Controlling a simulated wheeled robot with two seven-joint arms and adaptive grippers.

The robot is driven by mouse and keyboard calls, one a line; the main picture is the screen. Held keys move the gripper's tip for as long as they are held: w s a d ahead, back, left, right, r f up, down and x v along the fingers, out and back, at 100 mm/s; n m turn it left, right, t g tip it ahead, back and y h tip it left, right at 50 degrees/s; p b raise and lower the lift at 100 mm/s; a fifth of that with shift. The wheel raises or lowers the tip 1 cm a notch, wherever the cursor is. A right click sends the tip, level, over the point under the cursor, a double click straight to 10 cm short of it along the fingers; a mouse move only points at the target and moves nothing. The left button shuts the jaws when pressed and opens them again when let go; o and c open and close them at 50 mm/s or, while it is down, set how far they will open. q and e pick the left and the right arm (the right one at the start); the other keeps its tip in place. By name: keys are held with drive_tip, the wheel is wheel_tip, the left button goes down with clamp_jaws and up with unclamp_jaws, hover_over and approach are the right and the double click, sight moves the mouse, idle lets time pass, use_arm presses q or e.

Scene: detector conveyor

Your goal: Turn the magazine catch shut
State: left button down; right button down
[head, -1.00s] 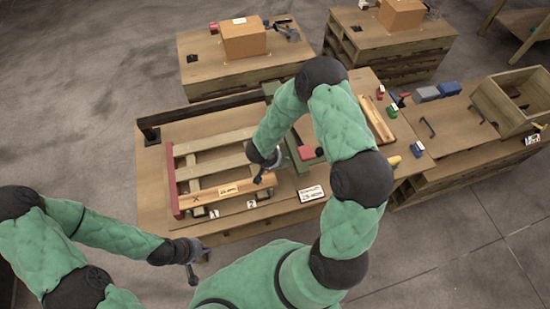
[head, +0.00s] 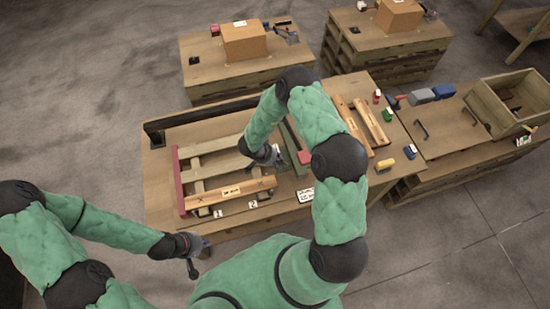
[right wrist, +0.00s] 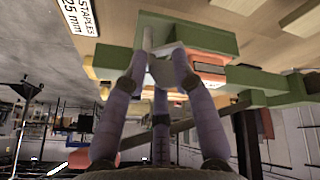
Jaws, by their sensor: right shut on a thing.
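The green tool body (right wrist: 190,38) fills the upper middle of the right wrist view, with a red-orange part (right wrist: 208,58) beside my fingers. My right gripper (right wrist: 162,66) is shut on a small pale grey piece (right wrist: 160,72) against the green body; it looks like the magazine catch, though its turn angle is hard to tell. In the head view my right gripper (head: 274,158) is at the left side of the green body (head: 294,148), and the catch is hidden. My left gripper (head: 192,262) hangs off the table's front edge, away from the tool; its fingers are too small to read.
A slatted wooden frame (head: 222,165) with a red end bar (head: 180,182) lies left of the tool. A "25 mm staples" label (right wrist: 82,20) lies close by. Two wooden bars (head: 372,122) lie right of my right arm. Free floor lies in front of the table.

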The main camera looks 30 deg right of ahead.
drive_tip(key=shift+w+d+r+m+g+p, duration=0.2)
drive_tip(key=shift+w+m+p, duration=0.15)
drive_tip(key=shift+m, duration=0.2)
drive_tip(key=shift+w+d+r+m+g+p, duration=0.1)
drive_tip(key=shift+w+d+m+g+p, duration=0.15)
drive_tip(key=shift+m, duration=0.3)
drive_tip(key=shift+s+a+f, duration=0.25)
drive_tip(key=shift+s+f, duration=0.1)
drive_tip(key=c, duration=1)
unclamp_jaws()
drive_tip(key=shift+c, duration=0.2)
drive_tip(key=shift+w, duration=0.15)
drive_tip(key=shift+r, duration=0.15)
drive_tip(key=shift+r, duration=0.2)
drive_tip(key=s+v, duration=0.1)
drive_tip(key=v, duration=1)
drive_tip(key=shift+w+a, duration=0.2)
drive_tip(key=shift+w, duration=0.3)
drive_tip(key=shift+r, duration=0.1)
